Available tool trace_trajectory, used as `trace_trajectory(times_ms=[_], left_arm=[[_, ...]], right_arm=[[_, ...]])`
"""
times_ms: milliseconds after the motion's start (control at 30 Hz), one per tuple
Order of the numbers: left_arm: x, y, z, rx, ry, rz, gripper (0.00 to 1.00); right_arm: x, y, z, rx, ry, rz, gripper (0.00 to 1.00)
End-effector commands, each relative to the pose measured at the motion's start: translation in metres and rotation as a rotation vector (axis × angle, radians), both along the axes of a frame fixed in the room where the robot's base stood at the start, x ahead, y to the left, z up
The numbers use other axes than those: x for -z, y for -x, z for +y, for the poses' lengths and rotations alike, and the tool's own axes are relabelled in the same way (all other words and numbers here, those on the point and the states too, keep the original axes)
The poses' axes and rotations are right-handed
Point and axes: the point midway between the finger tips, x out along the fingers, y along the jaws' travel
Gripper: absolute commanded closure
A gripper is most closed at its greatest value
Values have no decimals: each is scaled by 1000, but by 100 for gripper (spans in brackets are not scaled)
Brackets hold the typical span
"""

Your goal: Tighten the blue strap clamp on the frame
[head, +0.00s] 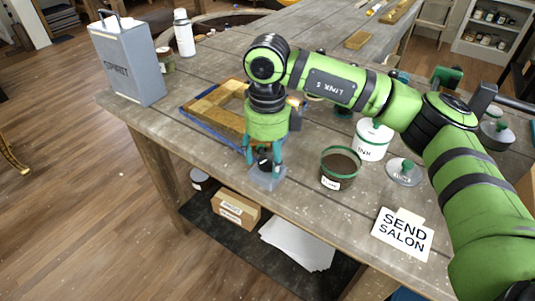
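A gilt-and-wood frame (209,107) lies flat on the grey plank table, left of my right arm. The blue strap (207,131) shows along the frame's outer edge. My arm hides the frame's right part. My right gripper (264,163) points down at the frame's near corner, by the table's front edge. Its teal fingers stand apart on either side of a small dark knob (265,158). Below them is a pale, see-through block (268,180). I cannot tell whether the fingers touch the knob. My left gripper is not in view.
A low shelf holds a box (236,209).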

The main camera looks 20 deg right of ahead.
Motion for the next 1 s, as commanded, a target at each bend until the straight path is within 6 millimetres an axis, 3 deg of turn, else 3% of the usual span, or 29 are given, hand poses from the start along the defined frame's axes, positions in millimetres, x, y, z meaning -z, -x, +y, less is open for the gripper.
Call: trace_trajectory(times_ms=[267,700,1000], left_arm=[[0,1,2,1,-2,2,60],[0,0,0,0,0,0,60],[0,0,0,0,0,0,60]], right_arm=[[-10,-1,0,0,-2,-6,37],[-95,-1,1,0,-1,-4,37],[-120,-1,0,0,-1,-1,37]])
